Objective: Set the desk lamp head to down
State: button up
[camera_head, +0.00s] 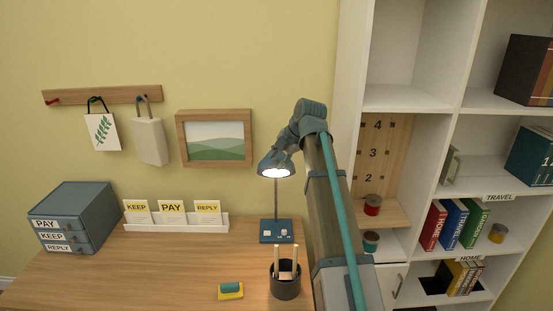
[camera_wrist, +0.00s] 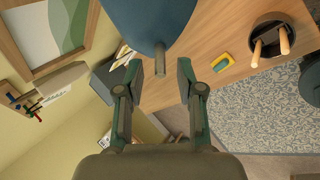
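The desk lamp has a blue base (camera_head: 269,238) on the desk, a thin stem, and a blue-grey head (camera_head: 275,165). The lamp is lit, and its bright opening shows at the lower side of the head. My arm comes up from the bottom right, with my gripper (camera_head: 285,146) at the head, partly merged with it in this view. In the wrist view the lamp head (camera_wrist: 150,18) fills the top middle, and a short grey peg (camera_wrist: 160,60) sticks out from it. My gripper (camera_wrist: 158,78) is open, its fingers either side below the peg, with a gap around it.
On the wooden desk (camera_head: 165,265) stand a pen cup (camera_head: 286,287), a yellow-green sponge-like block (camera_head: 230,291), a card rack (camera_head: 175,226) and a drawer box (camera_head: 75,215). A framed picture (camera_head: 214,138) hangs left of the lamp. A white shelf unit (camera_head: 410,97) stands at right.

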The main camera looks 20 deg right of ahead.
jog(key=shift+x, duration=0.85)
grip_shut()
